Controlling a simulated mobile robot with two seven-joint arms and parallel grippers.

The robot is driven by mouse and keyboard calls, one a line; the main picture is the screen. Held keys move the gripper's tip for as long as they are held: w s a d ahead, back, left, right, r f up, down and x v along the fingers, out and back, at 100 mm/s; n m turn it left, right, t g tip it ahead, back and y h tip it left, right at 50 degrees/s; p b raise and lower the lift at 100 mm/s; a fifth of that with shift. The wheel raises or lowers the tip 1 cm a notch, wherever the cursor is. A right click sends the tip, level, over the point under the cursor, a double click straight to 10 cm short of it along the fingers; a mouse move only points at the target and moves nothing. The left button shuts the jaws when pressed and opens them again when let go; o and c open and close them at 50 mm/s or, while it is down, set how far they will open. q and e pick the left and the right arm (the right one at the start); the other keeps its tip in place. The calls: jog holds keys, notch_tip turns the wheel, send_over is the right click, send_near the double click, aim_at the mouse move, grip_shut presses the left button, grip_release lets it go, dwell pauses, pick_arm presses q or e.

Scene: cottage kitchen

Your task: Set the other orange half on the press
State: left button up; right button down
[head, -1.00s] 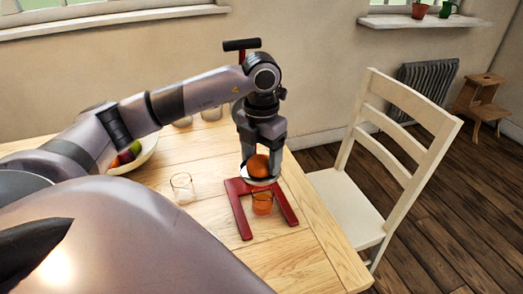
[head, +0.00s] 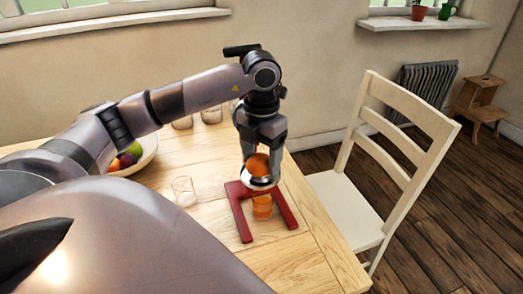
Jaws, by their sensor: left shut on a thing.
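The press has a red U-shaped base (head: 240,222) on the table, and a black lever handle (head: 241,50) shows above my arm. Its middle is hidden behind my left arm and gripper. My left gripper (head: 259,162) points down over the press and is shut on an orange half (head: 258,164). A pale, shiny rounded part (head: 258,183) shows just under the half; I cannot tell whether they touch. A glass with orange juice (head: 262,207) stands below, within the red base. My right gripper is not in view.
An empty glass (head: 184,190) stands left of the press, and more glasses (head: 211,114) stand behind. A fruit bowl (head: 148,155) is partly hidden by my arm. A white chair (head: 345,205) stands at the table's right side. The table front (head: 290,262) is clear.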

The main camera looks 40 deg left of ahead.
aim_at(261, 155)
pick_arm(q)
jog(key=shift+f+b, duration=0.65)
jog(key=shift+f, duration=0.2)
dwell(0.4)
jog(key=o, duration=0.4)
jog(key=shift+r, duration=0.1)
jog(key=shift+a+r+p, duration=0.1)
jog(key=shift+r+p, duration=0.4)
notch_tip(261, 155, up, 8)
jog(key=p, duration=0.5)
jog(key=shift+f+p, duration=0.25)
jog(key=shift+p, duration=0.15)
jog(key=shift+r+p, duration=0.35)
jog(key=shift+r, duration=0.9)
